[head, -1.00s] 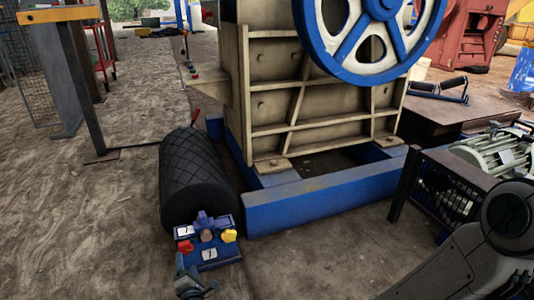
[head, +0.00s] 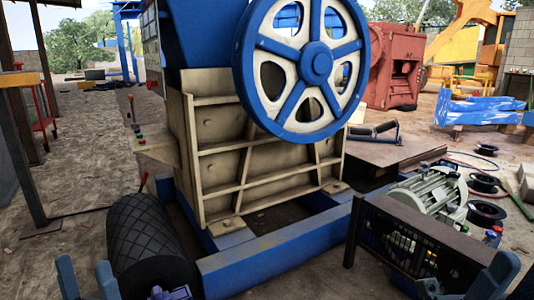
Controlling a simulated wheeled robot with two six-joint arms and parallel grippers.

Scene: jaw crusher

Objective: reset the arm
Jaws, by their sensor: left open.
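My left gripper (head: 88,278) is at the bottom left edge, its two blue-grey fingers apart with nothing seen between them. It is just left of the black textured roller (head: 145,240). Blue-grey parts of my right gripper (head: 468,283) show at the bottom right, partly cut off, in front of a dark guard; I cannot tell its opening. The jaw crusher (head: 255,160) stands at the centre with its blue-and-white flywheel (head: 305,65). A small blue-purple part (head: 172,293) is cut off at the bottom edge beside the roller.
The crusher's blue base frame (head: 285,255) runs across the front. A grey motor (head: 430,200) and a dark slotted guard (head: 410,245) stand at right. Black reels (head: 485,185) and a red machine (head: 392,70) are behind. Sandy ground is free at left (head: 80,160).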

